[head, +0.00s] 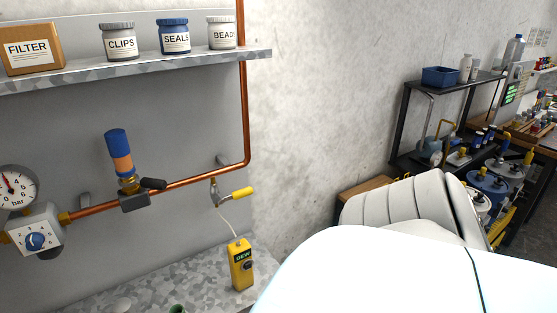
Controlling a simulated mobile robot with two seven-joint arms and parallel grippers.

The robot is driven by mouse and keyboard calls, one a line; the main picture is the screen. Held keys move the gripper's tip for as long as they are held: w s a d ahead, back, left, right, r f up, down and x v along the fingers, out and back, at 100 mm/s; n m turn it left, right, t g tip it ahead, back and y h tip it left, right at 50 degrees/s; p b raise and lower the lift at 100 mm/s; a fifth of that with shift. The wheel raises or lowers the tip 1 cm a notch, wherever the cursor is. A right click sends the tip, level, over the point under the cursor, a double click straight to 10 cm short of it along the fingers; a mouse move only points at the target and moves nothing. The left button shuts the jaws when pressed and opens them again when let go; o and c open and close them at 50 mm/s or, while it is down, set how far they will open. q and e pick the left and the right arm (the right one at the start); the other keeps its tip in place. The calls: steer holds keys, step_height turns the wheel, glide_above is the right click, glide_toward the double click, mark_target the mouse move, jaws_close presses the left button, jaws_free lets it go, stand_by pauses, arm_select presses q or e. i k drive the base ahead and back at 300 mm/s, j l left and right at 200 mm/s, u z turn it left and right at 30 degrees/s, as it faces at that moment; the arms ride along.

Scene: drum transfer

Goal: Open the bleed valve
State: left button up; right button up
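A copper pipe (190,184) runs along the grey wall panel and turns up at its right end. Near that bend, a small valve (214,191) hangs from the pipe, with a yellow handle (242,193) pointing right. A thin pale tube (229,226) leads down from it to a yellow meter marked DEW (241,263). The pictures carry no label saying which is the bleed valve. Neither gripper is in view.
A gauge (15,188) and a blue-dial regulator (36,240) sit at the left. A shelf (140,71) above holds a FILTER box (30,48) and several jars. The speckled counter (160,285) is mostly clear. White parts fill the lower right foreground. Other benches stand behind.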

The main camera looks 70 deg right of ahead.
mark_target(238, 194)
steer(key=z, duration=1.7)
